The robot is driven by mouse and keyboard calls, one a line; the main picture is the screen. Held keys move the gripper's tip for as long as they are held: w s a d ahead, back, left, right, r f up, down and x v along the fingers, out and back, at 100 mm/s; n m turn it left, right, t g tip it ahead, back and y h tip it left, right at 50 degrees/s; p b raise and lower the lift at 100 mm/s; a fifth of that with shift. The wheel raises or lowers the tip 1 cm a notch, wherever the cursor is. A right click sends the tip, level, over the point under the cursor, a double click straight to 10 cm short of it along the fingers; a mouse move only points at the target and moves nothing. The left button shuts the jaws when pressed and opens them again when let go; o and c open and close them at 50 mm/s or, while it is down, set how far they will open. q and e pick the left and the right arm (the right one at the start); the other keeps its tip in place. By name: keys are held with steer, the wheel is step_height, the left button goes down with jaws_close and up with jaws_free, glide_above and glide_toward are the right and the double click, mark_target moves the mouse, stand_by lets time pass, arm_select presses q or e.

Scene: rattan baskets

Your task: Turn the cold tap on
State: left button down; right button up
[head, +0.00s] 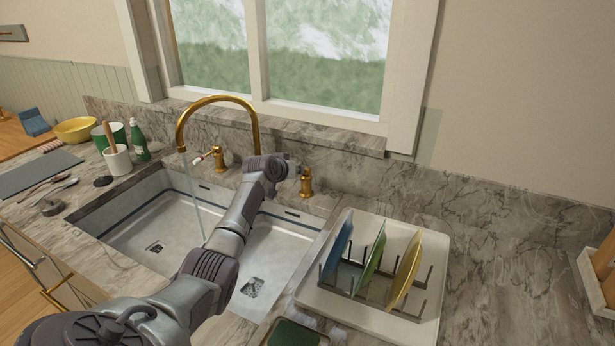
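The gold gooseneck faucet (219,98) stands behind the white double sink (165,219). A thin stream of water (192,190) runs from its spout into the left basin. The left tap (219,160) is brass, with a lever pointing left and a reddish mark near its tip. The right tap (306,186), on the cold side, has a brass base; its lever is largely hidden by my gripper. My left gripper (297,170) is right at the top of this tap, seemingly touching it. Its fingers are too small and covered to tell open from shut. My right gripper is out of view.
A white dish rack (433,285) with several coloured plates stands right of the sink. A white cup (118,161), a green bottle (139,140) and a yellow bowl (75,130) stand at left. The window (320,50) and stone backsplash rise behind the faucet.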

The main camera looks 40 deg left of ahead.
arm_select(q)
steer(key=shift+w+r+g+p, duration=0.3)
steer(key=shift+r+g+p, duration=0.1)
steer(key=shift+r+g, duration=0.2)
steer(key=shift+w+a+g+h+p, duration=0.2)
steer(key=shift+g+h+p, duration=0.1)
steer(key=shift+g+h, duration=0.1)
steer(key=shift+d, duration=0.1)
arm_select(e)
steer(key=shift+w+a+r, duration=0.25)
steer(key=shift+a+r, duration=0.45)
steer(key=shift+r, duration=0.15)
arm_select(q)
steer(key=shift+r, duration=0.1)
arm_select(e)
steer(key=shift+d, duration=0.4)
arm_select(q)
steer(key=c, duration=1.1)
jaws_free()
steer(key=shift+w, duration=0.1)
steer(key=v, duration=1.2)
steer(key=shift+r, duration=0.1)
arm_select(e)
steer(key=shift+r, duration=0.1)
